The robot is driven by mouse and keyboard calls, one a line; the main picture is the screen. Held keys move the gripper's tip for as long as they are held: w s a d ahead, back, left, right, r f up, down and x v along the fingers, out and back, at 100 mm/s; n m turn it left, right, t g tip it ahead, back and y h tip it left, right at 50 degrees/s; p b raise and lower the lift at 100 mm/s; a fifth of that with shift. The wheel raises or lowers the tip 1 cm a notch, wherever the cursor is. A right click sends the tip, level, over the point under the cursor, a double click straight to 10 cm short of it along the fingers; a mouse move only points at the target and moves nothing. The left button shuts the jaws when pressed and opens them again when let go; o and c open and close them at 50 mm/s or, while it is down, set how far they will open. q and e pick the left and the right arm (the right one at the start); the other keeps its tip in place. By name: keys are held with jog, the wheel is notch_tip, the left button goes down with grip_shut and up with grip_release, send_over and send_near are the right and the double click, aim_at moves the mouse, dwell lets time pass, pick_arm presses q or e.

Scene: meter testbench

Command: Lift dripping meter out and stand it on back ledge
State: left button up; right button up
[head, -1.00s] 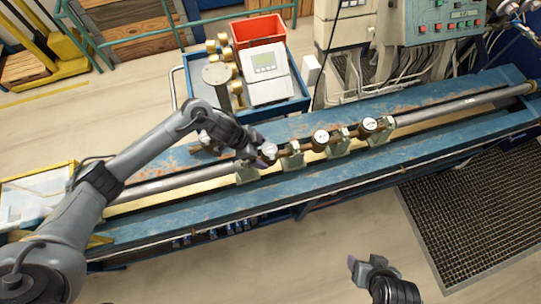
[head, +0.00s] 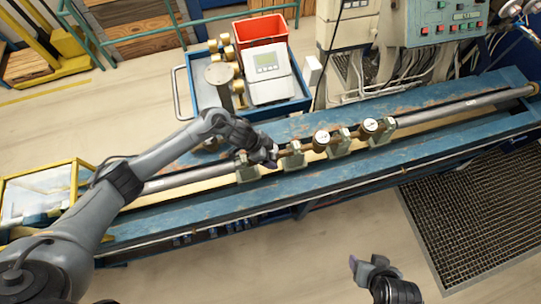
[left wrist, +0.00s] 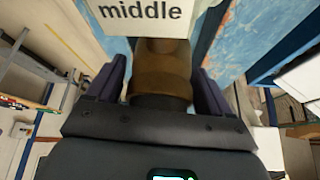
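Meters sit in a row in clamps along the bench pipe. Two show round white dials: one meter (head: 321,139) in the middle and one meter (head: 369,127) to its right. My left gripper (head: 268,157) is down at the left end of the row and covers most of what is there. In the left wrist view a brown brass meter body (left wrist: 160,75) lies between its two purple fingers, with narrow gaps beside it. I cannot see any drip. The back ledge (head: 302,123) is the blue strip behind the pipe. My right gripper (head: 364,264) looks open and empty, in front of the bench.
A white block marked "middle" (left wrist: 145,17) is just beyond the meter body. A blue cart (head: 207,92) with a red bin (head: 259,28) and a grey display unit (head: 268,72) stands behind the bench. A glass-sided yellow-framed tank (head: 40,196) is at the left end.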

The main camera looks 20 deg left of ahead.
pick_arm(q)
jog(key=c, duration=1.2)
jog(key=shift+r, duration=0.1)
jog(key=shift+c, duration=0.8)
jog(key=shift+r, duration=0.1)
